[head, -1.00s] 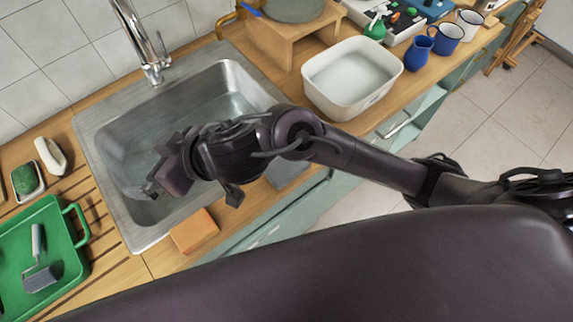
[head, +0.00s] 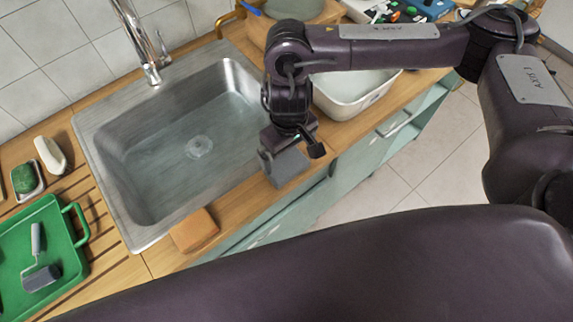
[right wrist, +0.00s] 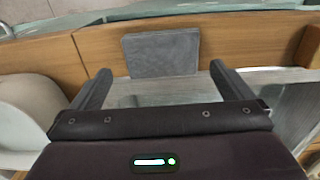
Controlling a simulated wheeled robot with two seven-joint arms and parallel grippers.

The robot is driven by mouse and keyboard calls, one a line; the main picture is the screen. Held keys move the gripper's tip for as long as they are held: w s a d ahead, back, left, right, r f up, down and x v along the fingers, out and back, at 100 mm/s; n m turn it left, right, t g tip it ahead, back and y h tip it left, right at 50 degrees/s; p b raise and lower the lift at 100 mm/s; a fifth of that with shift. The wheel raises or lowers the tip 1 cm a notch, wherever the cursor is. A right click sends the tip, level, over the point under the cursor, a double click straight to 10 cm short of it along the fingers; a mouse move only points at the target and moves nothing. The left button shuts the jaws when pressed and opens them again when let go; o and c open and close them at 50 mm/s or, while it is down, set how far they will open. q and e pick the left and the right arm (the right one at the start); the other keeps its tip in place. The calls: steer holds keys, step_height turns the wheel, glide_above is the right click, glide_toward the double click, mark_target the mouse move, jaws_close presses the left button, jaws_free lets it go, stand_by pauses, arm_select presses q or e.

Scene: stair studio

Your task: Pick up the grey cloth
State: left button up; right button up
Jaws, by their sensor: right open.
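The grey cloth (head: 288,170) is a flat, roughly square piece on the front edge of the wooden counter, between the sink and the white basin. It also shows in the right wrist view (right wrist: 160,54), just ahead of the fingertips and roughly centred between them. My right gripper (head: 290,153) is over the counter at the cloth and partly covers it in the head view. In the right wrist view my right gripper (right wrist: 160,80) has its two fingers wide apart with nothing between them. I cannot tell whether they touch the cloth. My left gripper is not in view.
The steel sink (head: 105,150) lies left of the cloth, under a tall faucet (head: 150,60). The white basin (head: 345,108) stands to the right. An orange sponge (head: 195,230) is at the counter's front edge.

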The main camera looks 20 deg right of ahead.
steer(key=shift+w+a+f+b, duration=0.1)
steer(key=shift+f+b, duration=0.1)
steer(key=shift+f, duration=1.15)
steer(key=shift+w+a+f+b, duration=0.1)
steer(key=shift+f+b, duration=0.05)
steer(key=shift+f, duration=1.2)
steer(key=c, duration=0.6)
steer(key=shift+r, duration=0.1)
steer(key=shift+c, duration=0.2)
steer(key=shift+r, duration=0.55)
step_height(320, 180, up, 8)
steer(key=p, duration=0.2)
step_height(320, 180, up, 11)
glide_above(287, 164)
steer(key=shift+f, duration=0.1)
steer(key=o, duration=0.4)
steer(key=c, duration=0.3)
